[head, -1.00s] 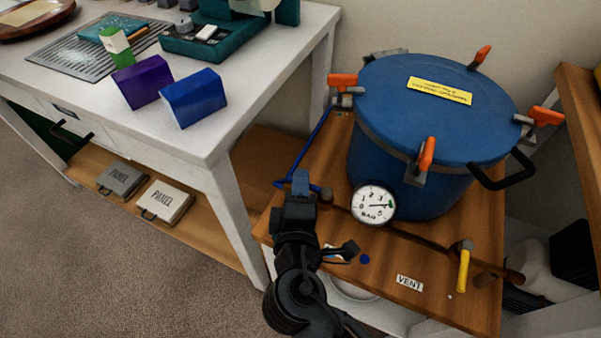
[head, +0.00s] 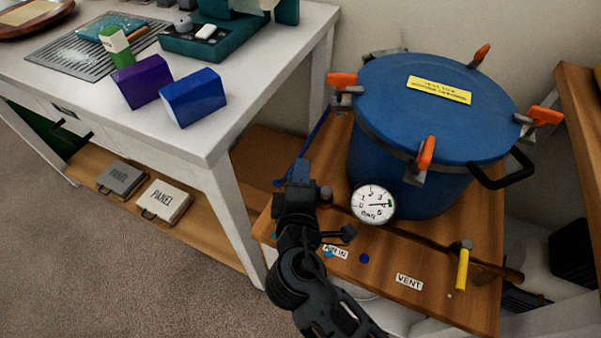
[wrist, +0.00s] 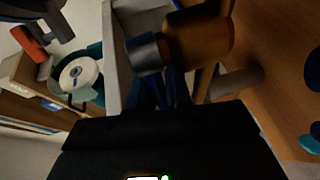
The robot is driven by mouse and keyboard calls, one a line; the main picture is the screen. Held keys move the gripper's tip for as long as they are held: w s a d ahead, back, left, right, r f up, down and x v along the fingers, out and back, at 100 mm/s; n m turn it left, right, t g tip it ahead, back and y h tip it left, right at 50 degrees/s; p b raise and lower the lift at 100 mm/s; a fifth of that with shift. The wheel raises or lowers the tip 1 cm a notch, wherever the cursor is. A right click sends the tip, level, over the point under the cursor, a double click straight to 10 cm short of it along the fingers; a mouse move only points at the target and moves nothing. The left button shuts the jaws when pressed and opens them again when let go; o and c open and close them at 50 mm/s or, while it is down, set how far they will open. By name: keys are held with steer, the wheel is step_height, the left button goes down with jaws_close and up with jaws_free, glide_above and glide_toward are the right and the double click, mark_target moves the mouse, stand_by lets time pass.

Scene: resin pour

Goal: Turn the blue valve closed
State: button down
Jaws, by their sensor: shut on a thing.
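The blue valve handle (head: 301,171) shows at the tip of my gripper (head: 298,186), on the left of the wooden stand in the head view. My gripper is shut on the handle, and its jaws hide much of it. In the wrist view the dark blue handle (wrist: 173,88) is between the jaws, below a brown pipe (wrist: 198,38) with a grey metal end. The valve's exact angle is hard to tell. The pressure gauge (head: 374,204) stands just right of my gripper, on the front of the blue pressure pot (head: 430,125).
A yellow valve handle (head: 462,270) hangs at the stand's right, near the VENT label (head: 409,282). Orange clamps and a black handle (head: 505,172) ring the pot. The white workbench (head: 240,95) stands close on the left. A thin blue hose (head: 313,140) runs behind my gripper.

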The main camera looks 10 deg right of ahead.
steer(key=shift+s, duration=0.1)
steer(key=shift+s+a+n+y+p, duration=0.15)
steer(key=shift+n+y+p, duration=0.25)
steer(key=shift+y, duration=0.15)
steer(key=shift+s+a+n+y+p, duration=0.15)
steer(key=shift+n+y+p, duration=0.1)
steer(key=shift+n+y, duration=0.25)
steer(key=c, duration=1.4)
jaws_free()
steer(key=shift+w, duration=0.1)
steer(key=shift+s+a+r, duration=0.1)
steer(key=shift+s+r, duration=0.1)
steer(key=shift+s, duration=1.1)
steer(key=shift+s+a+r, duration=0.1)
steer(key=shift+s+r, duration=0.15)
steer(key=shift+s, duration=1)
steer(key=shift+s+r, duration=0.2)
steer(key=shift+s, duration=1.1)
steer(key=shift+c, duration=0.2)
